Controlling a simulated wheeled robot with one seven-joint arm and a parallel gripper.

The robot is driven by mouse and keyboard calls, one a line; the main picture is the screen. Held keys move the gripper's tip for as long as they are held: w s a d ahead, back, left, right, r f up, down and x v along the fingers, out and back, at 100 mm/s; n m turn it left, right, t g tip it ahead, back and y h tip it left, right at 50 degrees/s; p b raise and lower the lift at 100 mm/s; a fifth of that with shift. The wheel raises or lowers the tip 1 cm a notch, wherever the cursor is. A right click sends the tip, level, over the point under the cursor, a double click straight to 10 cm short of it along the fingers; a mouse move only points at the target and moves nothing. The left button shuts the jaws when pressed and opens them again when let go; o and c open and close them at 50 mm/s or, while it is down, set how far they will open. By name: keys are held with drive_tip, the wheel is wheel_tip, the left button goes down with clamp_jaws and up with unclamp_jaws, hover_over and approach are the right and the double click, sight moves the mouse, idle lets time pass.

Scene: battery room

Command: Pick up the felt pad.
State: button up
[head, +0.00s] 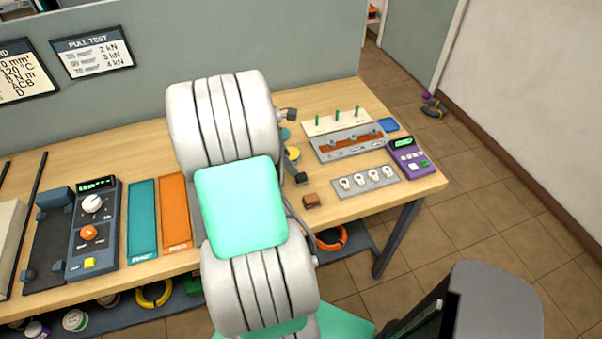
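I cannot tell for sure which thing is the felt pad. A small brown block-like piece (311,200) lies on the wooden bench just right of my arm. A flat blue piece (388,125) lies near the bench's back right. A yellow round piece (293,153) and a teal round piece (286,133) show partly beside my arm, which covers the rest of that area.
The wooden bench (345,205) holds a grey strip with several round white pieces (366,182), a slotted rack (346,140), a purple meter (408,157), teal (143,218) and orange (175,211) mats, and a dark control unit (92,229). A grey partition (260,40) stands behind.

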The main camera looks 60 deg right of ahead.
sight(300, 175)
drive_tip(key=x, duration=0.2)
drive_tip(key=p+x, duration=0.1)
drive_tip(key=x, duration=0.2)
drive_tip(key=s+x, duration=0.1)
drive_tip(key=x, duration=0.2)
drive_tip(key=shift+a+r, duration=0.1)
drive_tip(key=shift+w, duration=0.1)
clamp_jaws()
